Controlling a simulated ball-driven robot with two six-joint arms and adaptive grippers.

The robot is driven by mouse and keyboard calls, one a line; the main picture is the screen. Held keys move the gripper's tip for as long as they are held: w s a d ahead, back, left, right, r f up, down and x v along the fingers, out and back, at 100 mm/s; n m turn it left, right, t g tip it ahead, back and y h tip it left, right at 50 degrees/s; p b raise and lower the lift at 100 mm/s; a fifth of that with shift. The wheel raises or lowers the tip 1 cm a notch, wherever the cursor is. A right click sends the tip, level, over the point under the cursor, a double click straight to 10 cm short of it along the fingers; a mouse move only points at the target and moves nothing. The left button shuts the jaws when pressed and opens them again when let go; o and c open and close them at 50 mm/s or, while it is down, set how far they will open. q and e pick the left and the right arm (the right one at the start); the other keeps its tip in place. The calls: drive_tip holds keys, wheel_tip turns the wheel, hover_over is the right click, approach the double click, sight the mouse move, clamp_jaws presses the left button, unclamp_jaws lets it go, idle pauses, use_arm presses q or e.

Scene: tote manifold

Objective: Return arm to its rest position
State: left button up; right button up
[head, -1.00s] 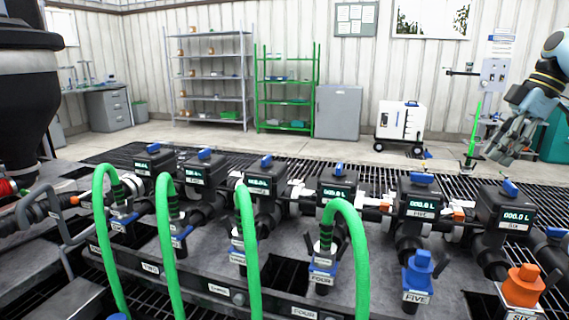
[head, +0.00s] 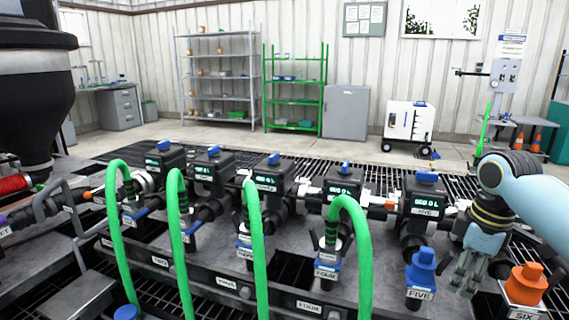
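My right arm comes in from the right edge, pale blue with dark and yellow bands at the wrist. Its gripper (head: 468,274) hangs with the fingers pointing down, between the blue FIVE coupling (head: 421,270) and the orange SIX coupling (head: 526,284). The fingers look spread with a gap between them, and I see nothing held. The gripper and forearm hide most of the SIX meter. My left gripper is not in view.
A dark manifold bench (head: 385,262) carries several meters with blue-topped valves. Several green hoses (head: 256,250) arch up from its front. Behind are a grey shelf (head: 217,75), a green shelf (head: 294,98), a grey cabinet (head: 346,112) and a white wheeled unit (head: 409,122) on open floor.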

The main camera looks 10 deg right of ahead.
drive_tip(key=s+a+f+m+t, duration=0.1)
drive_tip(key=s+a+f+m, duration=0.25)
drive_tip(key=s+a, duration=0.75)
drive_tip(key=s+a+r+m+t, duration=0.1)
drive_tip(key=s+r+m, duration=0.1)
drive_tip(key=s, duration=0.5)
drive_tip(key=s+a+r+m, duration=0.1)
drive_tip(key=s+r+m, duration=0.15)
drive_tip(key=s, duration=0.35)
wheel_tip(320, 180, down, 26)
drive_tip(key=s+d+g, duration=0.1)
drive_tip(key=s+d, duration=0.1)
drive_tip(key=s+d+f+g, duration=0.1)
drive_tip(key=s+f, duration=1.5)
drive_tip(key=s, duration=0.2)
drive_tip(key=shift+s+d+f+m+h, duration=0.2)
drive_tip(key=shift+s+m+h, duration=0.1)
drive_tip(key=shift+s+h, duration=0.1)
drive_tip(key=shift+s, duration=0.1)
